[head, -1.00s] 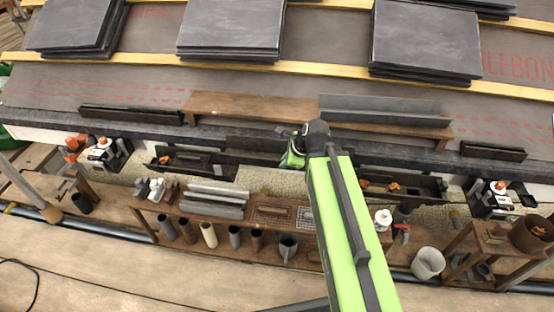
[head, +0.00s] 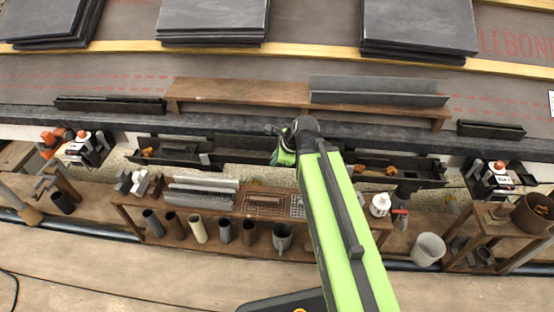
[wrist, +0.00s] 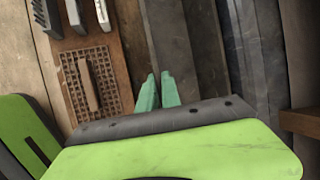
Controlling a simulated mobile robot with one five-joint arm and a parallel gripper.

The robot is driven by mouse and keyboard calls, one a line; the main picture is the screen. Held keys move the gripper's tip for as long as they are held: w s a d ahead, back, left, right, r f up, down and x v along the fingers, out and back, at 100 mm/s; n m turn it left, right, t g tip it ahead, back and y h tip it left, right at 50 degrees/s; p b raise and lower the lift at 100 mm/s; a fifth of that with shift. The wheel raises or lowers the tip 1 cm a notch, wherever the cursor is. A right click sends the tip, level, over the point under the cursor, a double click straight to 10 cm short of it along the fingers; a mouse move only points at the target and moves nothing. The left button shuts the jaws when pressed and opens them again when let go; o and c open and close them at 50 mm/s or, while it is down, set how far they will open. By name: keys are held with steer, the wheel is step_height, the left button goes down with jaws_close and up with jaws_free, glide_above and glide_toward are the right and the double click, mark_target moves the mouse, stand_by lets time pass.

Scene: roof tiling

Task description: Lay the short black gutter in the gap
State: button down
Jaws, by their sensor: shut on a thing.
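My gripper (head: 283,157) is over the gutter line along the eave, in the middle of the head view. In the wrist view its green fingertips (wrist: 158,90) are close together on a dark trough, the short black gutter (wrist: 168,40). In the head view this gutter (head: 243,143) lies lengthwise along the eave, partly hidden by my arm. The gap is between a left black gutter run (head: 172,152) and a right one (head: 400,168). The held gutter appears at or just above the gap; whether it touches the runs I cannot tell.
Two other black gutters lie on the roof, left (head: 110,104) and right (head: 490,130). A grey gutter (head: 380,90) rests on a wooden plank (head: 240,92). Slate stacks (head: 213,20) are above. A bench (head: 265,204) with pipes and grates stands below the eave. A white bucket (head: 429,249) is at right.

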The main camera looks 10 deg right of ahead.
step_height(320, 180, down, 4)
steer(key=b, duration=0.3)
steer(key=shift+f+b, duration=0.2)
steer(key=shift+b, duration=0.1)
steer(key=shift+w+r, duration=0.15)
steer(key=shift+w, duration=0.05)
stand_by(0.7)
stand_by(0.6)
steer(key=c, duration=1.5)
jaws_free()
steer(key=shift+o, duration=0.5)
steer(key=o, duration=0.3)
